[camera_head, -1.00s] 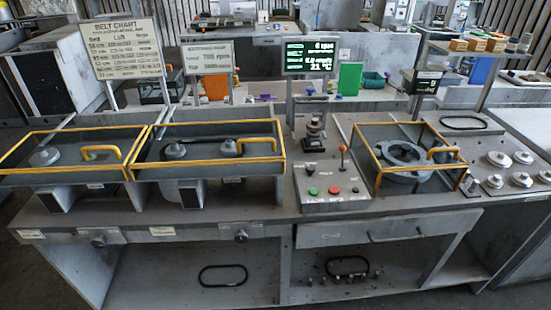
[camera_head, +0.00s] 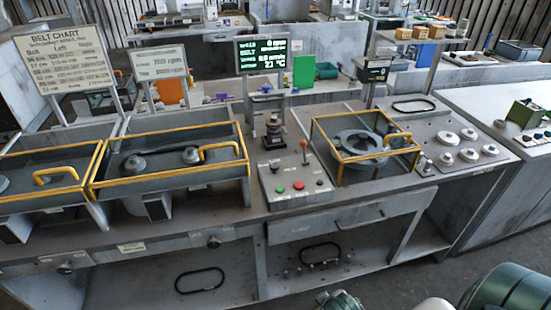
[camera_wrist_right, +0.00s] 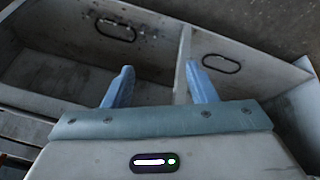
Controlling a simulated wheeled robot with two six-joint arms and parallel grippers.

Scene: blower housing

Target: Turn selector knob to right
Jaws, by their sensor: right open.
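The control panel (camera_head: 292,204) stands in the middle of the bench. It carries a green button (camera_head: 279,189), a red button (camera_head: 298,186), a small dark knob (camera_head: 319,182) and a lever with an orange-red tip (camera_head: 304,144). Another small dark control sits near its upper left corner. I cannot tell which one is the selector knob, or its setting. My right gripper (camera_wrist_right: 160,86) is open and empty in the right wrist view, with two blue fingers apart above the lower shelves. It is away from the panel. My left gripper is not in view.
Yellow-framed guards (camera_head: 172,166) cover the pulley bays left of the panel. Another yellow guard (camera_head: 365,148) surrounds a round housing on its right. Round metal parts (camera_head: 468,134) lie further right. A lit screen (camera_head: 263,63) stands behind. Parts of my arm show at the bottom right.

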